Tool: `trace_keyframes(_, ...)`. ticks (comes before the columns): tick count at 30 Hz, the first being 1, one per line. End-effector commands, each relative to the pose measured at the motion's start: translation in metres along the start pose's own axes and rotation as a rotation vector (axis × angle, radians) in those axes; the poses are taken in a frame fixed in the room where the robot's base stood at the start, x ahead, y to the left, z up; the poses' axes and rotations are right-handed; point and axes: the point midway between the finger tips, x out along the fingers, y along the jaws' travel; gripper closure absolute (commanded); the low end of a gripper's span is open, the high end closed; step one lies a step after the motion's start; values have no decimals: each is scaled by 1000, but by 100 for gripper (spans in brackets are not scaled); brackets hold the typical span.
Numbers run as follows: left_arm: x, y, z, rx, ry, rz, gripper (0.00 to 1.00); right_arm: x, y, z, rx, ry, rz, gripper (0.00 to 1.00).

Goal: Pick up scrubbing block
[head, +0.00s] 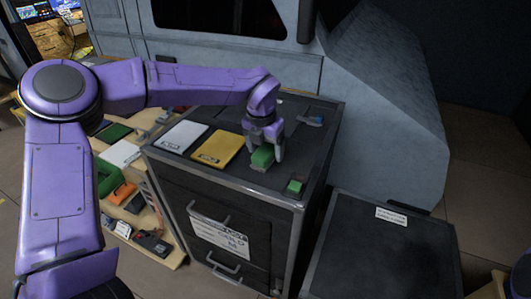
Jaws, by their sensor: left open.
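A green scrubbing block (263,156) with a paler lower edge sits on top of the dark cabinet (217,187). My left gripper (264,146) is over the block, fingers pointing down, one on each side of it. The gripper is open; whether a finger touches the block cannot be told. A smaller green block (295,186) lies near the cabinet's front right corner. My right gripper is not in view.
A yellow notebook or board (216,149) and a white one (181,137) lie left of the gripper. A small blue item (316,120) lies at the back right. A lower dark box (375,255) stands right. Shelves with several items (130,190) stand left.

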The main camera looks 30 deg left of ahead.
Motion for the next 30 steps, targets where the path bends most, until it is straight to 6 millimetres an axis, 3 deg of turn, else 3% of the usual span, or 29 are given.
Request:
trace_keyframes(4, 11, 1, -1, -1, 1, 0, 20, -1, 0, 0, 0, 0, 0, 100)
trace_keyframes(30, 16, 2, -2, -3, 0, 0, 20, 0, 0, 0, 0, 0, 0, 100)
